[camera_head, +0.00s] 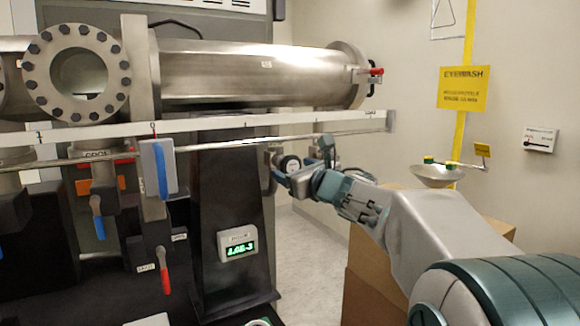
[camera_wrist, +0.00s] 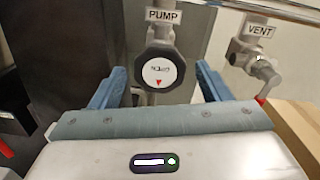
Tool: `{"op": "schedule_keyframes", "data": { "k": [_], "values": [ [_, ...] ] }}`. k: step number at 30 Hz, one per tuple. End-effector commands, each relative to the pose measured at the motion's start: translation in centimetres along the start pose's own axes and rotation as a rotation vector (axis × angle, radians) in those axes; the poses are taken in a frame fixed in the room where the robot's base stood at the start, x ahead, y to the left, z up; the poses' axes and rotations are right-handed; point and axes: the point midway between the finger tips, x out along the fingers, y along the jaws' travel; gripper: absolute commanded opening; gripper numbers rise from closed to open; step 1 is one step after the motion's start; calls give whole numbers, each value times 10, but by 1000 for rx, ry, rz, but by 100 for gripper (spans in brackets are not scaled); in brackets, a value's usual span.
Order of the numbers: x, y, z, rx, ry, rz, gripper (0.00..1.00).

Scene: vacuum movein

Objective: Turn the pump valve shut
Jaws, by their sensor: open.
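The pump valve is a black round knob (camera_wrist: 150,52) with a white face and a red arrow pointing down in the picture, below a PUMP label. My gripper (camera_wrist: 160,70) is open, with one blue finger at each side of the knob. Gaps show between the fingers and the knob, and I see no clear contact. In the head view my gripper (camera_head: 302,164) is at the valve and partly hides it.
A VENT valve (camera_wrist: 262,68) with a red-tipped handle is close to the right of my right finger. A thin rail (camera_head: 225,144) runs above the valves. A cardboard box (camera_head: 375,270) stands below my arm. Blue and red handles and a green "1.0E-3" display (camera_head: 238,249) are at left.

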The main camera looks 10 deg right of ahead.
Motion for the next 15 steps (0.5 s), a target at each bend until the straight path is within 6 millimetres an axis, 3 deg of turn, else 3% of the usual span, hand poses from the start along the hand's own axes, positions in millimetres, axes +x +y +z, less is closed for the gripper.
{"op": "schedule_keyframes", "data": {
  "k": [6,15],
  "values": [
    [17,0,0,-1,0,0,70],
    [19,0,0,0,-1,0,70]
  ]
}}
